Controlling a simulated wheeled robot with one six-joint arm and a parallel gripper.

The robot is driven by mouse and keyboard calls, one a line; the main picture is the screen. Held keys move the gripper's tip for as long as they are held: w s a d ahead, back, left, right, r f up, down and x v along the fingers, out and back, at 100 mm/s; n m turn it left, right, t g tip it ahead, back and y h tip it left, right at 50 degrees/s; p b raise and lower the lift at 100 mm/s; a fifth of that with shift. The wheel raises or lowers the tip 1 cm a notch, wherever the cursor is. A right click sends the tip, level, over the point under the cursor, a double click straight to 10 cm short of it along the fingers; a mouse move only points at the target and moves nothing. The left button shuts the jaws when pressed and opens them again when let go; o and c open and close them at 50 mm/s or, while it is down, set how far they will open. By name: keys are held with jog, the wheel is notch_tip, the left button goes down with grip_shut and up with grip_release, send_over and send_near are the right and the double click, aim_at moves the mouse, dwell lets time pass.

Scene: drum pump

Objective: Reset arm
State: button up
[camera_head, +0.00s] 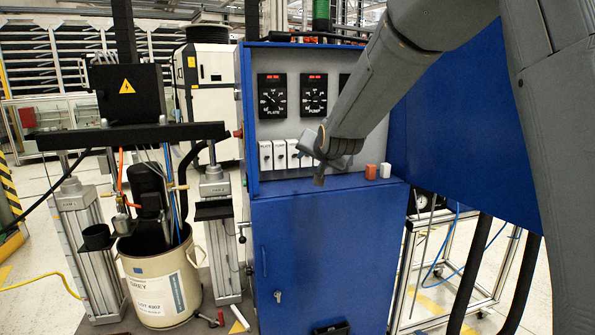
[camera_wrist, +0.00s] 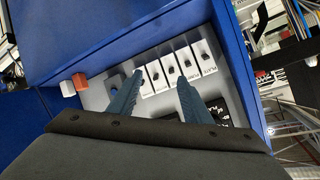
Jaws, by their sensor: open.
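My arm reaches in from the upper right in the head view, in front of the blue control cabinet (camera_head: 325,255). My gripper (camera_head: 318,180) is near the row of white switches (camera_head: 278,154) on the cabinet's panel. In the wrist view my gripper (camera_wrist: 153,92) is open, its two dark fingers apart with nothing between them. The white switch plates (camera_wrist: 172,70) with dark knobs show beyond and between the fingertips. I cannot tell whether a finger touches a switch.
An orange block (camera_head: 371,172) and a white block (camera_head: 385,170) sit on the cabinet ledge. A drum (camera_head: 160,285) stands under the pump frame at left. An open blue door (camera_head: 460,130) is at right.

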jog(key=s+d+f+n+g+h, duration=0.1)
jog(key=s+d+f+g, duration=0.3)
jog(key=s, duration=1)
jog(key=s+d+f+n+g, duration=0.1)
jog(key=s+d+f+g, duration=0.3)
jog(key=s+f, duration=0.6)
jog(key=s+d+f+n+g+h, duration=0.1)
jog(key=s+d+f+g, duration=0.3)
jog(key=s, duration=1.4)
jog(key=d+f+n, duration=0.1)
jog(key=d+f, duration=0.2)
jog(key=shift+s+d+f+h, duration=0.15)
jog(key=shift+d+f+h, duration=0.15)
jog(key=shift+d, duration=0.1)
